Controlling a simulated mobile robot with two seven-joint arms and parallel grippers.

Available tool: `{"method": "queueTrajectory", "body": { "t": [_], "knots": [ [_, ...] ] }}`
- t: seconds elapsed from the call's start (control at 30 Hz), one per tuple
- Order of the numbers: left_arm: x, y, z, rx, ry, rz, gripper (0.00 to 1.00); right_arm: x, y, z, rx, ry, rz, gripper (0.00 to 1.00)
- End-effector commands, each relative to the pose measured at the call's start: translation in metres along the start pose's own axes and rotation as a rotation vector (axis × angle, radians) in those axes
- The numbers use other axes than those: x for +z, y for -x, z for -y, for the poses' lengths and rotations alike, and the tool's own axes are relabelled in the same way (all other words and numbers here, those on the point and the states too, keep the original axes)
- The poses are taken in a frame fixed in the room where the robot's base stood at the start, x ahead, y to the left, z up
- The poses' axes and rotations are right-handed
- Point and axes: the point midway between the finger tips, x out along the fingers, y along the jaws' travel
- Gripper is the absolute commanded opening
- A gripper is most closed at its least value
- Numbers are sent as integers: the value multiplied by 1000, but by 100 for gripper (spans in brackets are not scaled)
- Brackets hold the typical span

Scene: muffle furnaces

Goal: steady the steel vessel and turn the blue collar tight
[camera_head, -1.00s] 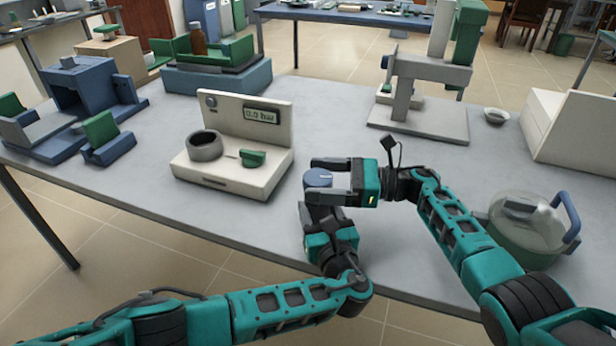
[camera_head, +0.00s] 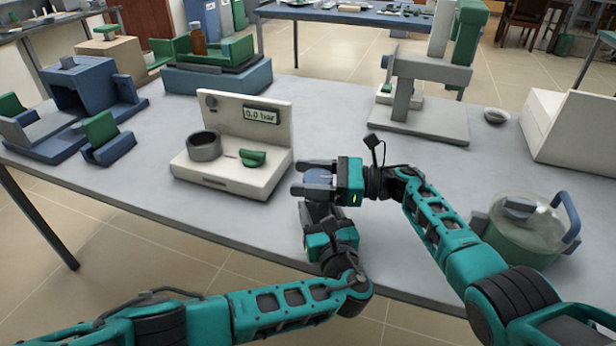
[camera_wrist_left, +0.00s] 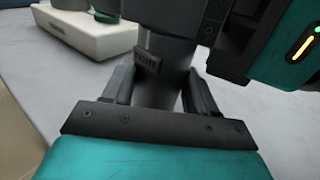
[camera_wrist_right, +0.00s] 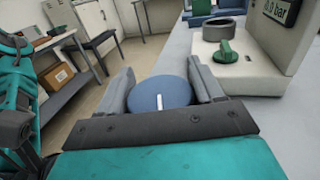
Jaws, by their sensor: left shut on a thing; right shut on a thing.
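The blue collar (camera_head: 317,175) is a round disc on top of the upright steel vessel near the table's front edge. In the right wrist view the collar (camera_wrist_right: 160,93) sits between both fingers, with a white mark on its top pointing toward my wrist. My right gripper (camera_head: 311,178) is shut on it from the right. My left gripper (camera_head: 318,212) is below, shut on the grey vessel. In the left wrist view the vessel (camera_wrist_left: 158,92) stands between the fingers and bears a small dark label. In the head view the grippers hide most of the vessel.
A white pressure station (camera_head: 235,170) with a grey ring, a green knob and a "0.0 bar" display stands left of the grippers. A clear-lidded pot (camera_head: 525,240) with a blue handle is beside my right arm.

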Motion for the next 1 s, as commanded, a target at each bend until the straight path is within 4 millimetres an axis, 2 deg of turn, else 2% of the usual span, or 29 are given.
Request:
{"method": "queueTrajectory", "body": {
  "t": [0.03, 0.1, 0.37, 1.0],
  "knots": [
    [0, 0, 0, 0, 0, -1, 9, 0, 0, 0, 1, 0, 0, 42],
    [0, 0, 0, 0, 0, -1, 9, 0, 0, 0, 1, -1, 0, 36],
    [0, 0, 0, 0, 0, -1, 9, -2, 1, 1, -51, 1, -5, 35],
    [0, 0, 0, 0, -1, 0, 9, -2, 2, 7, -402, 2, -5, 35]
  ]
}}
